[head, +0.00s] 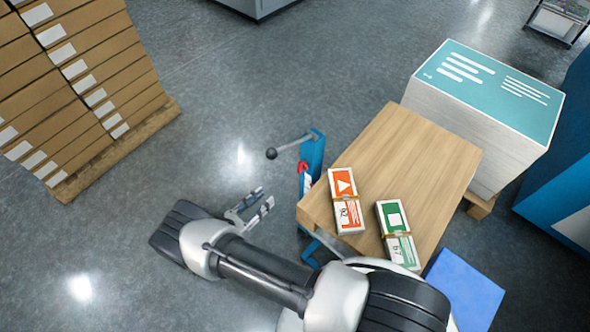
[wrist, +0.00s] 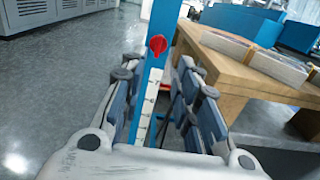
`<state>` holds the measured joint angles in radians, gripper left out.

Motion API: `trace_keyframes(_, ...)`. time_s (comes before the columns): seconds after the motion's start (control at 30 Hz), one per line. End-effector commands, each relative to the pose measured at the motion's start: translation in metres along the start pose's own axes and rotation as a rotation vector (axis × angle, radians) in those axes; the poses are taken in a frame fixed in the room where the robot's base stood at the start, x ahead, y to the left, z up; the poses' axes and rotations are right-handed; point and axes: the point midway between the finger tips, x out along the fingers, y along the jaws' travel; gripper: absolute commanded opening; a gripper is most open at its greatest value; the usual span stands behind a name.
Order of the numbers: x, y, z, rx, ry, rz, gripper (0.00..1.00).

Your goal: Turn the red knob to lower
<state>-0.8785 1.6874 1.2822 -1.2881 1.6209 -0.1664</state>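The red knob (wrist: 157,46) sits on a blue upright post (wrist: 162,22) in the wrist view, above a white strip with marks. In the head view the red knob (head: 303,167) shows small on the blue post (head: 313,150), beside the wooden table. My gripper (head: 256,204) is open and empty, to the lower left of the knob and apart from it. In the wrist view the fingers of my gripper (wrist: 157,88) stand on both sides of the post's line, with the knob beyond and between them.
A wooden table (head: 420,150) holds a red-and-white pack (head: 345,200) and a green-and-white pack (head: 397,232). A lever with a black ball (head: 271,153) juts left from the post. Stacked boxes (head: 75,75) stand at the upper left. The floor left of the post is clear.

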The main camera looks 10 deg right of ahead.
Motion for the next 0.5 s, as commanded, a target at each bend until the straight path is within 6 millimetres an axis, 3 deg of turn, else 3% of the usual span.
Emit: trace_keyframes(0.5, 0.112, -0.002, -0.001, 0.002, 0.002, -0.008, 0.29)
